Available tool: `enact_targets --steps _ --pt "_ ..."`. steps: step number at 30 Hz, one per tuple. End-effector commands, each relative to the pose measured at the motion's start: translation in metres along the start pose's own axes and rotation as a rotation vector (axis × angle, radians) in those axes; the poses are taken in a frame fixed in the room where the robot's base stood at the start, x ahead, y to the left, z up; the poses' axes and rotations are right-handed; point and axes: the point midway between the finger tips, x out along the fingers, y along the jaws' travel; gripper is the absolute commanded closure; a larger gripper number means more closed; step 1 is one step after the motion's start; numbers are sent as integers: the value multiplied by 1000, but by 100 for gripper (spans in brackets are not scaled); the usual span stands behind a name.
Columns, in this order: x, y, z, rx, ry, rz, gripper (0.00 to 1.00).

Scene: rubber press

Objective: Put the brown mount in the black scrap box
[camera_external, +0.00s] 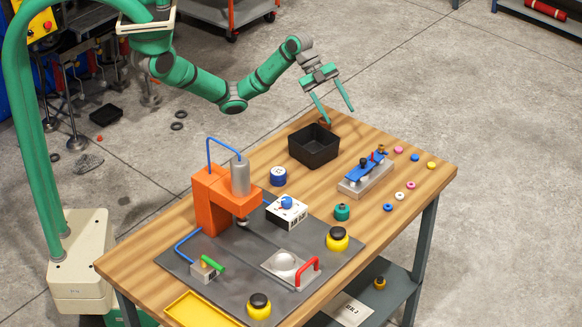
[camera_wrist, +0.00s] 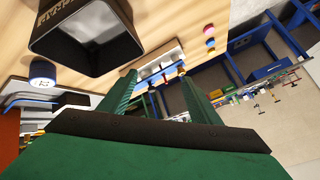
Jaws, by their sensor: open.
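The black scrap box (camera_external: 314,150) stands at the far end of the wooden table; it also shows at the top left of the wrist view (camera_wrist: 82,62), with pale lettering on its rim. A small reddish-brown piece (camera_external: 325,123), possibly the brown mount, shows at the box's far rim, by my gripper's left fingertip. I cannot tell whether it is inside, behind or above the box. My gripper (camera_external: 340,116) is open above and behind the box. In the wrist view its spread green fingers (camera_wrist: 156,72) have nothing between them, and no brown mount is clear there.
An orange press (camera_external: 212,200) stands on a dark mat. A blue mount (camera_external: 278,177), a green mount (camera_external: 342,212) and a fixture with a blue bar (camera_external: 368,172) are near the box. Several coloured rings lie at right.

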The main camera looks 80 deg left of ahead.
Motion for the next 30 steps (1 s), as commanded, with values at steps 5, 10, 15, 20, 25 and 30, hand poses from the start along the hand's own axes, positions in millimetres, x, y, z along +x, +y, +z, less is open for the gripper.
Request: enact_targets --steps 5,10,15,20,25,30 --pt "-7 0 19 138 -154 148 43" --pt "-23 1 49 232 -311 296 43" --pt "-49 -1 82 285 -460 432 43" --pt "-69 -2 103 301 -548 514 43" --pt "-74 0 113 304 -577 546 43" --pt "-58 10 127 304 -577 547 43"
